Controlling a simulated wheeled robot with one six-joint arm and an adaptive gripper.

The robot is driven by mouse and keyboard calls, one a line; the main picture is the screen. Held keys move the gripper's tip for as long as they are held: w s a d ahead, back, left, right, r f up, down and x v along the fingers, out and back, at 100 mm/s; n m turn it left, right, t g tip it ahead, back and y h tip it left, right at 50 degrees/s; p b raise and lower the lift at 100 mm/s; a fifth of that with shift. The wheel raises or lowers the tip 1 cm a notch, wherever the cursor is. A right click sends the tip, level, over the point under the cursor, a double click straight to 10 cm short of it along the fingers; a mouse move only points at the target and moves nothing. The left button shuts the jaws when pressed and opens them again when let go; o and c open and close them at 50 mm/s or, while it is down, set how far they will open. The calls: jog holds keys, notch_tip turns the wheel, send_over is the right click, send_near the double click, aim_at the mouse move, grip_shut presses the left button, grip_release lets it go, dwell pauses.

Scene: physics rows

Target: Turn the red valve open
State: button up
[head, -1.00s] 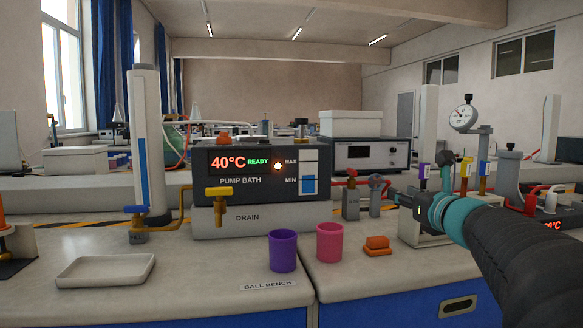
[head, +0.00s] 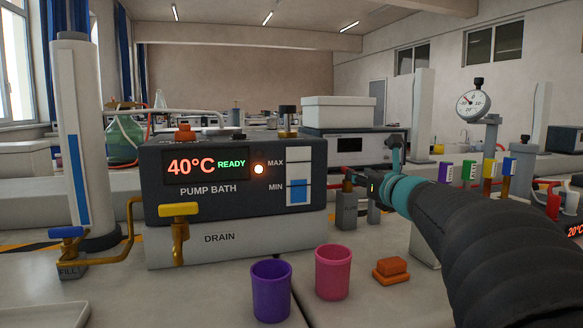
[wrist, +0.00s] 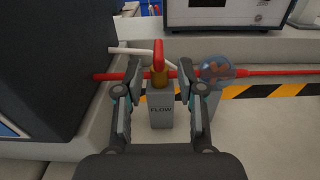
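The red valve handle (wrist: 158,52) shows in the wrist view on a brass stem above a grey block labelled FLOW (wrist: 160,115). The handle points up the picture, across the red pipe (wrist: 265,72). My gripper (wrist: 158,72) is open, one finger on each side of the valve, with visible gaps to the handle. In the head view my gripper (head: 372,180) is beside the grey valve block (head: 348,207); the arm's end partly hides the handle there.
A round clear flow indicator (wrist: 217,70) sits on the pipe just right of my right finger. The pump bath (head: 235,185) stands close on the left. Purple (head: 271,292) and pink (head: 333,272) cups and an orange object (head: 391,270) stand in front.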

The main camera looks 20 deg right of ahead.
aim_at(342, 167)
jog(key=w, duration=0.9)
jog(key=shift+w+a+p, duration=0.1)
jog(key=shift+a+p, duration=0.2)
jog(key=shift+p, duration=0.05)
grip_shut()
